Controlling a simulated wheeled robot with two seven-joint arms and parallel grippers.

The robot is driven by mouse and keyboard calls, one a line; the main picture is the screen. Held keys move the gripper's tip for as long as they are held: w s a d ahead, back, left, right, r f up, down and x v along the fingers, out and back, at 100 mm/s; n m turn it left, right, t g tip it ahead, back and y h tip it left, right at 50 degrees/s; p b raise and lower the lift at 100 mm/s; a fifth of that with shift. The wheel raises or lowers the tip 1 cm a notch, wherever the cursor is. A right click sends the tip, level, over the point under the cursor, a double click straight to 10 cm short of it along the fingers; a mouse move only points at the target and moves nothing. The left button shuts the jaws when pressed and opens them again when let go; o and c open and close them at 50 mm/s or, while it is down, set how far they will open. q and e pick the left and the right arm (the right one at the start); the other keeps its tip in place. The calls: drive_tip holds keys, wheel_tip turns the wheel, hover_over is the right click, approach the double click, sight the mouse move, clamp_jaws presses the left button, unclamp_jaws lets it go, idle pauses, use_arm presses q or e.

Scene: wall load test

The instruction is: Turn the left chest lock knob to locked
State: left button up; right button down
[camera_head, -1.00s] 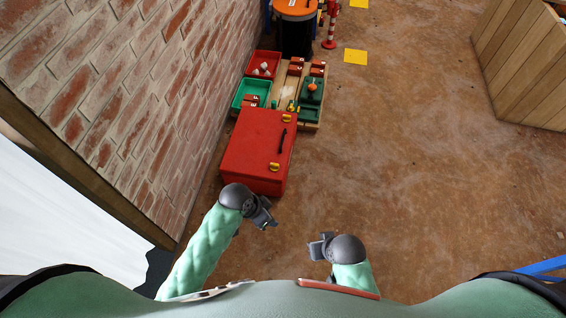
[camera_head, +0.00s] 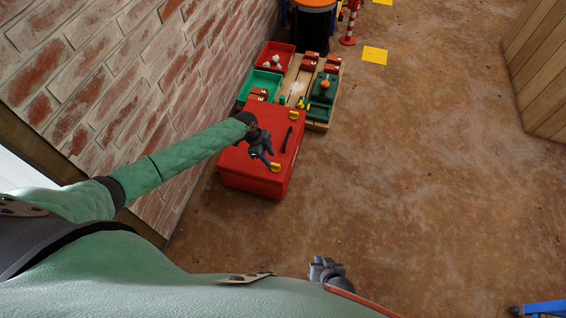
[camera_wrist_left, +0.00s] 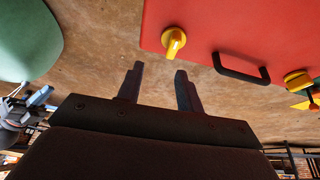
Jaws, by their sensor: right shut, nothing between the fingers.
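The red chest (camera_head: 243,177) stands on the floor by the brick wall; its red surface also shows in the left wrist view (camera_wrist_left: 230,25). One yellow knob (camera_head: 275,167) is near the chest's near end, and it shows in the left wrist view (camera_wrist_left: 174,42) just beyond the fingertips. A second yellow knob (camera_head: 293,115) is at the far end, with a black handle (camera_head: 287,139) between them. My left gripper (camera_head: 267,158) is over the chest, close to the near knob; its fingers (camera_wrist_left: 159,72) are apart and empty. My right gripper (camera_head: 322,267) is shut, low and away from the chest.
Behind the chest are a red bin (camera_head: 268,52), a green bin (camera_head: 246,82) and a wooden board (camera_head: 292,83) carrying red and green parts. The brick wall (camera_head: 120,80) bounds the left. Open floor (camera_head: 430,180) lies to the right.

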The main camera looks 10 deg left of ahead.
sight(275, 164)
use_arm(q)
drive_tip(key=shift+w+d+f, duration=0.3)
drive_tip(key=shift+f, duration=0.95)
drive_tip(key=shift+w+d+f, duration=0.3)
drive_tip(key=shift+f, duration=0.9)
drive_tip(key=shift+w+d+f, duration=0.3)
drive_tip(key=shift+f, duration=0.95)
clamp_jaws()
